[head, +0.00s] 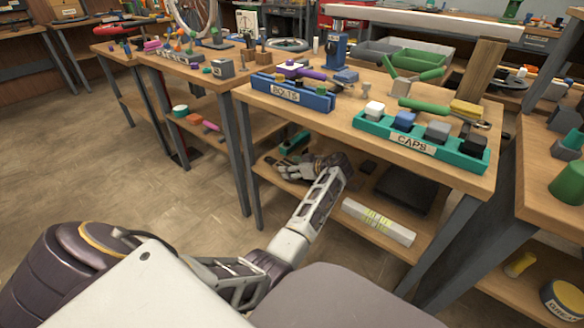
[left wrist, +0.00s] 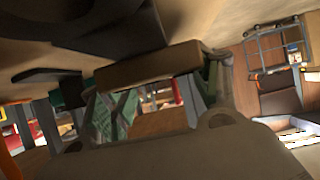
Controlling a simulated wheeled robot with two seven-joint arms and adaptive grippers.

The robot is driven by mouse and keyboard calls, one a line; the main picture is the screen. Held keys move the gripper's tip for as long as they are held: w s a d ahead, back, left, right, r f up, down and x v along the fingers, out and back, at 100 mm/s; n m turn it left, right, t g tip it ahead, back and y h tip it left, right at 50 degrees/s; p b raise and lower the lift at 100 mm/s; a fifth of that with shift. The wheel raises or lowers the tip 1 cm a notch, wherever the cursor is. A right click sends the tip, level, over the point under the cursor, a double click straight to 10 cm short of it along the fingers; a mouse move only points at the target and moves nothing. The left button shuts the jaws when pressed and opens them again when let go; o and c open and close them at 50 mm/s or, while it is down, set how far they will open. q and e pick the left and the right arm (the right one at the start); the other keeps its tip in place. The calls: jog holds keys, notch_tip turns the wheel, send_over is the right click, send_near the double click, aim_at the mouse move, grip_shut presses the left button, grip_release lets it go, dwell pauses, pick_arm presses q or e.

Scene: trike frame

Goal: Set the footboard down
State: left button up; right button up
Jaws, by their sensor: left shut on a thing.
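My left arm reaches in under the middle table, and its gripper (head: 287,168) is over the lower shelf (head: 312,203). In the left wrist view, a plain tan, board-like piece (left wrist: 148,66), which I take as the footboard, lies across the gripper's front. The gripper is shut on it. It appears close to the camera; its far end and underside are hidden. In the head view I cannot make out the footboard apart from the gripper, nor whether it touches the shelf. My right gripper is not in view.
The tabletop above holds a blue BOLTS bin (head: 292,95) and a teal CAPS tray (head: 420,143). On the lower shelf are a white box (head: 379,222), a dark flat tray (head: 404,190) and a teal-and-black item (head: 294,143). A table leg (head: 253,185) stands left of my forearm.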

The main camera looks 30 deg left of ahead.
pick_arm(q)
jog(key=shift+f, duration=0.4)
jog(key=o, duration=1.4)
jog(key=shift+c, duration=0.2)
jog(key=shift+r, duration=0.1)
jog(key=shift+r, duration=0.1)
